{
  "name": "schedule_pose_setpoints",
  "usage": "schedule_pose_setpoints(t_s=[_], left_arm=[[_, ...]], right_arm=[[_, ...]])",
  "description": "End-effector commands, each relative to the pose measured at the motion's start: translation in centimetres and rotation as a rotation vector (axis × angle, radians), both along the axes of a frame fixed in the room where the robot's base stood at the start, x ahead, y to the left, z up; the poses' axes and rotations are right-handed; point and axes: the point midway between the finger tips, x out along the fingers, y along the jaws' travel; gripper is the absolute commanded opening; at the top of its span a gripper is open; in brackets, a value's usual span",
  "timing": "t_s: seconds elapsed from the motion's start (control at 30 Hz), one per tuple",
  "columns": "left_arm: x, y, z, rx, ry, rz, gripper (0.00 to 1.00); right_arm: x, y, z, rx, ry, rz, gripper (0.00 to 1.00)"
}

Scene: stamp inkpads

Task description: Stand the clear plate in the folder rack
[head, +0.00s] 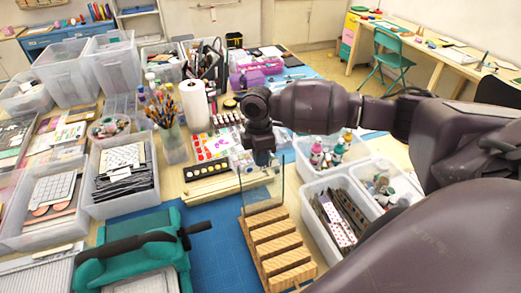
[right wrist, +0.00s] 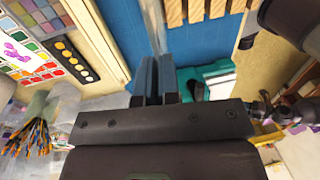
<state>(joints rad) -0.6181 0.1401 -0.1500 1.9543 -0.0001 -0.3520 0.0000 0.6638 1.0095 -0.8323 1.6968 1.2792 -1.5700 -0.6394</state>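My right gripper (head: 262,155) points down and is shut on the top of the clear plate (head: 264,190), a see-through upright pane. In the right wrist view, the fingers (right wrist: 156,78) are close together, with the plate (right wrist: 154,27) edge-on between them. The folder rack (head: 275,250) is wooden with several parallel slats. The plate hangs by the rack's far end; its lower edge overlaps the far slats in the head view. I cannot tell whether it touches them. In the wrist view, the plate is just left of the slats (right wrist: 197,10). My left gripper is not in view.
A teal die-cutting machine (head: 145,250) with a dark handle stands left of the rack on a blue mat (head: 215,235). Clear bins of supplies (head: 335,215) stand close on the right. A paper roll (head: 195,105) and a brush jar (head: 173,145) stand behind to the left.

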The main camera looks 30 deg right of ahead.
Motion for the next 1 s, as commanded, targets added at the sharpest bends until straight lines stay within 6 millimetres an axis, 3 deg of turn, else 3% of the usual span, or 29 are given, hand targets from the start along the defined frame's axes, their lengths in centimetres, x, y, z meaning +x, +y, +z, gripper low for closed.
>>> schedule_pose_setpoints(t_s=[0.6, 1.0], left_arm=[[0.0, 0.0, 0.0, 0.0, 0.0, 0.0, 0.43], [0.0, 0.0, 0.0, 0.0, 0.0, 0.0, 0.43]], right_arm=[[-0.7, 0.2, -4.6, 0.0, 0.001, 0.0, 0.0], [-0.7, 0.2, -5.2, 0.001, 0.0, 0.0, 0.0]])
